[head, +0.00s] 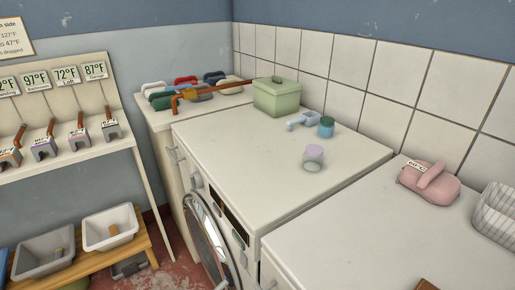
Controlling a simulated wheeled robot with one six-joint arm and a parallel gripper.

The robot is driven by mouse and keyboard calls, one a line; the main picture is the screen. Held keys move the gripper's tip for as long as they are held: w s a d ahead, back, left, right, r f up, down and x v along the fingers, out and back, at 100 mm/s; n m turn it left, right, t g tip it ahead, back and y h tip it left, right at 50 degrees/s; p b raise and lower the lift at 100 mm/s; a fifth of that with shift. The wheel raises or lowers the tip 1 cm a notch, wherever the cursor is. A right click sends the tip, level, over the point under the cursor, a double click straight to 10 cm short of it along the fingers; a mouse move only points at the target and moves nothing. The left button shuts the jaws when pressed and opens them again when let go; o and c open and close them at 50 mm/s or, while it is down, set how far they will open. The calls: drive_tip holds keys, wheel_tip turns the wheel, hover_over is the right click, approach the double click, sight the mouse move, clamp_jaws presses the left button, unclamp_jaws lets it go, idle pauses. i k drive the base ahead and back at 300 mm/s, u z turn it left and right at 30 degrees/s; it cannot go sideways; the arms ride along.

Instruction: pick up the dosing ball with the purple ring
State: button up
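My gripper is not in view.
A green lidded box (277,98) stands at the back of the machine top. The front of the machine top is clear. A tiled wall (350,75) runs behind.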

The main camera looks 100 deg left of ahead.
sight(313, 158)
drive_tip(key=u, duration=3.2)
drive_tip(key=k, duration=1.3)
drive_tip(key=u, duration=1.25)
drive_tip(key=i, duration=1.8)
drive_tip(key=z, duration=0.8)
drive_tip(key=i, duration=0.65)
drive_tip(key=z, duration=1.1)
drive_tip(key=i, duration=0.45)
drive_tip(key=z, duration=0.05)
